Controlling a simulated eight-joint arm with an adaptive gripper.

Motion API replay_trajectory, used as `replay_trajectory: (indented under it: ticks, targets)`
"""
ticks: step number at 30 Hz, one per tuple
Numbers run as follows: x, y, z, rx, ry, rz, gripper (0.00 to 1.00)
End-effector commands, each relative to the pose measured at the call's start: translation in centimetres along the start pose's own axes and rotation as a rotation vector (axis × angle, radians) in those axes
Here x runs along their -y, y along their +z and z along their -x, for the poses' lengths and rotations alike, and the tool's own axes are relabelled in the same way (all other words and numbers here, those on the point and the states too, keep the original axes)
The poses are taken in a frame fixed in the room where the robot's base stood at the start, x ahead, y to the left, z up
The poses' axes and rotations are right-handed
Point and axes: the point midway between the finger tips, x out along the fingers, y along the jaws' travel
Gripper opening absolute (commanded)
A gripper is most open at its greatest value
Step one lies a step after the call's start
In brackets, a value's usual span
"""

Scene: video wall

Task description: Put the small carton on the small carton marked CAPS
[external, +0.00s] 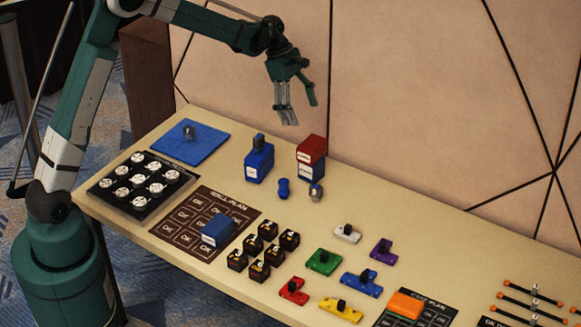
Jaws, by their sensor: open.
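My gripper (301,103) is open and empty, fingers pointing down, high above the back of the table. A further blue carton (219,229) with a white label lies on the dark drill plan sheet (187,222). I cannot tell which carton is marked CAPS.
A small blue piece (283,188) and a metal piece (316,193) stand in front of the stack. A tray of round white parts (141,187) and a blue mat (210,141) are at left. Several black blocks and coloured knobbed parts fill the front. The back right is clear.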

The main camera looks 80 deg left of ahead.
Motion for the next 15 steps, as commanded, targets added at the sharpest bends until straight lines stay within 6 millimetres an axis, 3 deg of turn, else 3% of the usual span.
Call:
replay_trajectory:
  ticks: [8, 15]
  targets:
    - [3.7, 4.0, 2.7, -0.022, 0.023, -0.157, 0.75]
    - [8.2, 7.8, 5.5, -0.048, 0.048, -0.343, 0.75]
